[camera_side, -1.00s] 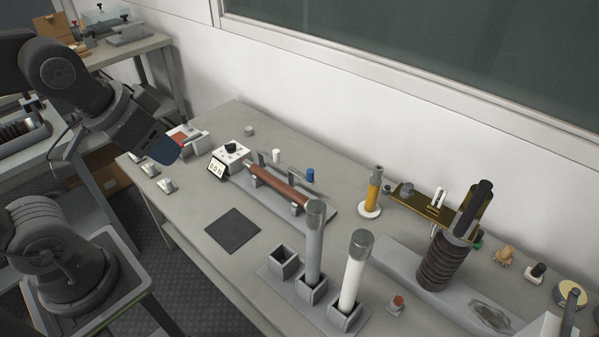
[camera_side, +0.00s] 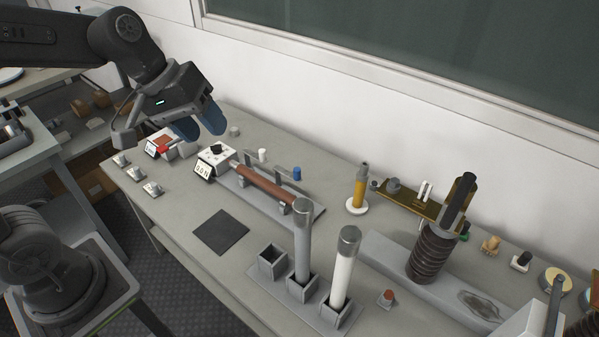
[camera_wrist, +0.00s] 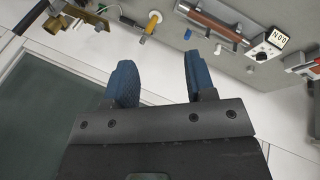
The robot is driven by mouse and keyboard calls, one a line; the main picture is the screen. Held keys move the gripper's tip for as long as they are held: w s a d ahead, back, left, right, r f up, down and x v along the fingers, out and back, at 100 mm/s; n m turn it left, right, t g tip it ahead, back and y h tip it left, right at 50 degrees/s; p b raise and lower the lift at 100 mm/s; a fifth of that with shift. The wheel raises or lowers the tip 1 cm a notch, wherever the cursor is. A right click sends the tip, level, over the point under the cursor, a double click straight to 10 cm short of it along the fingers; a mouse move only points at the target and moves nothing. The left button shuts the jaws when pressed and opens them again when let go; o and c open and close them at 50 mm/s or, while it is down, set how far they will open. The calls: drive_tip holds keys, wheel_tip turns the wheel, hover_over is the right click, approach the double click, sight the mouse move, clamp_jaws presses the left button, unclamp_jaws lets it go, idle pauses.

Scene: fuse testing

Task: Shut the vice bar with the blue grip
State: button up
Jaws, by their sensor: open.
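The blue grip (camera_side: 297,173) is a small cap on a grey bar standing behind a brown tube (camera_side: 266,187). It also shows in the wrist view (camera_wrist: 187,34). The second bar of the vice has a white grip (camera_side: 262,155). The tube lies in the grey holder (camera_side: 309,212); both bars appear raised off it. My gripper (camera_side: 200,124), with blue fingers, is open and empty above the table's far left part. It is left of the blue grip and apart from it. Both fingers show in the wrist view (camera_wrist: 160,75).
A white meter (camera_side: 215,160) stands left of the tube. A red-topped device (camera_side: 162,148) is below my gripper. Tall grey (camera_side: 302,240) and white (camera_side: 345,265) tubes stand upright in front. A yellow post (camera_side: 358,188) stands to the right. The dark mat (camera_side: 220,232) is bare.

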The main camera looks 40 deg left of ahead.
drive_tip(key=w+a+f+n+h, duration=0.15)
drive_tip(key=w+f+n, duration=0.35)
drive_tip(key=w, duration=0.6)
drive_tip(key=n+t+h, duration=0.2)
drive_tip(key=n, duration=1.5)
hover_over(297, 169)
drive_tip(key=s+a, duration=0.6)
wheel_tip(297, 169, down, 21)
drive_tip(key=x, duration=1.4)
drive_tip(key=shift+a, duration=0.2)
drive_tip(key=shift+c, duration=0.3)
clamp_jaws()
